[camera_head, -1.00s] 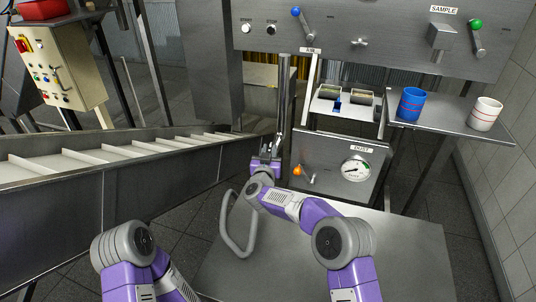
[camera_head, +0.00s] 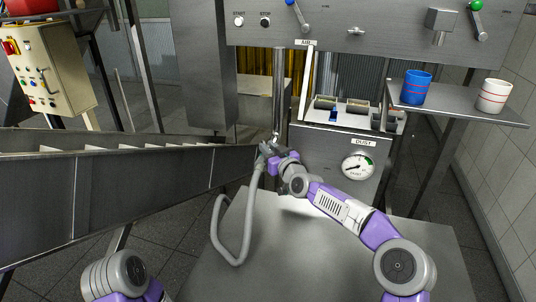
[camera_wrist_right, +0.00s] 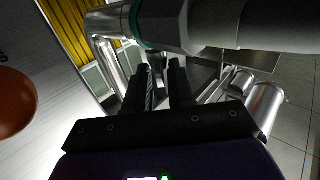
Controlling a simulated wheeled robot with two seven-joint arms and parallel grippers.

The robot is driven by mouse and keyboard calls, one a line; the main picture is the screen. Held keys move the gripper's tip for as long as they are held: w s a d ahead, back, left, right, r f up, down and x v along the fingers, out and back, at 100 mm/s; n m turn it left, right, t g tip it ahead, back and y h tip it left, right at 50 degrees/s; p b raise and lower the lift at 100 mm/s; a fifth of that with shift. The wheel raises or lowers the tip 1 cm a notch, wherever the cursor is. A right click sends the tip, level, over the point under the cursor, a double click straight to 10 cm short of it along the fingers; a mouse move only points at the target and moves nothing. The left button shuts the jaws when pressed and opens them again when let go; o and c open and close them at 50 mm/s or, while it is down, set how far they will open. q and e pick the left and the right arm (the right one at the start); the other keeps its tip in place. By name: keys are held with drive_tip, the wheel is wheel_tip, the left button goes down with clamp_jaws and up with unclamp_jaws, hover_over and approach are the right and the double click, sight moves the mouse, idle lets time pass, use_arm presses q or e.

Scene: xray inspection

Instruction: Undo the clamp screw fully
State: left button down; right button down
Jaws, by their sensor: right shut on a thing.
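My right gripper (camera_head: 268,148) is at the lower end of the upright metal pipe (camera_head: 279,85), where the grey hose (camera_head: 228,250) joins it. The grey hose end (camera_wrist_right: 280,25) runs off to the upper right there. My left gripper is out of view; only part of that arm shows at the lower left.
A dust panel with a gauge (camera_head: 358,166) is right of the gripper. An orange knob (camera_wrist_right: 14,102) is close by in the wrist view. A shelf (camera_head: 455,108) holds a blue cup (camera_head: 415,88) and a white cup (camera_head: 494,96). A conveyor (camera_head: 110,195) fills the left.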

drive_tip(key=shift+w+d+f+n+g+y, duration=0.1)
drive_tip(key=shift+w+d+n+g+y, duration=0.15)
drive_tip(key=shift+y, duration=0.35)
drive_tip(key=shift+d+r+n+g+y+p, duration=0.1)
drive_tip(key=shift+n+g+y+p, duration=0.6)
drive_tip(key=shift+n+g+y, duration=0.2)
drive_tip(key=shift+d+r+n+g+y+p, duration=0.1)
drive_tip(key=shift+n+g+y+p, duration=0.65)
drive_tip(key=shift+y, duration=0.25)
drive_tip(key=c, duration=1.2)
unclamp_jaws()
drive_tip(key=shift+w+a, duration=0.1)
drive_tip(key=shift+c, duration=0.2)
drive_tip(key=v, duration=0.7)
drive_tip(key=shift+s+d, duration=0.2)
drive_tip(key=shift+d, duration=0.05)
